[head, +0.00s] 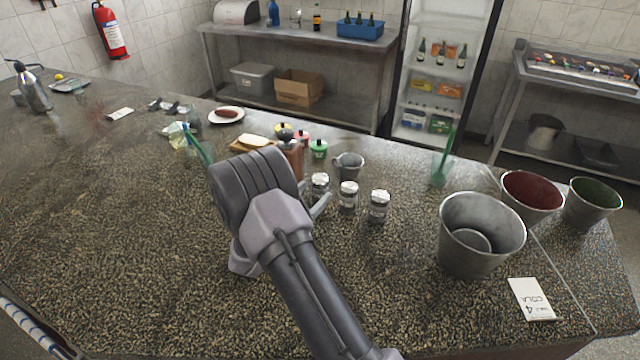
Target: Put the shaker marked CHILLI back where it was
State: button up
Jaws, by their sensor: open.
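Three small glass shakers with silver lids stand upright in a row on the speckled counter in the head view: a left one (320,181), a middle one (348,196) and a right one (379,206). Their labels are too small to read, so I cannot tell which is marked CHILLI. My gripper (316,197) is open, right by the left shaker, and partly hidden behind my wrist. One pale finger shows just in front of that shaker. I cannot tell whether it touches the shaker.
A metal cup (349,166) and bottles with red (301,138) and green (319,150) tops stand behind the shakers. A large metal bucket (480,235) and a COLA card (531,299) are at right.

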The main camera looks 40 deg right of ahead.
jog(key=p+v, duration=0.1)
jog(key=v, duration=0.6)
jog(key=shift+r, duration=0.15)
jog(key=s+a+r+m+g+y, duration=0.1)
jog(key=s+r+m+g+y, duration=0.4)
jog(key=s+m, duration=0.4)
jog(key=s+a+r+m+g+y, duration=0.1)
jog(key=s+r+m+g+y, duration=0.25)
jog(key=s+r+m, duration=0.6)
jog(key=s+a+r+m+t+y, duration=0.2)
jog(key=s+a+m+t+y, duration=0.1)
jog(key=a, duration=0.6)
jog(key=s+a+r+m+t+y, duration=0.2)
jog(key=s+a+m+t+y, duration=0.2)
jog(key=a, duration=0.6)
jog(key=s+m+y, duration=0.1)
jog(key=s+y, duration=0.1)
jog(key=y, duration=0.1)
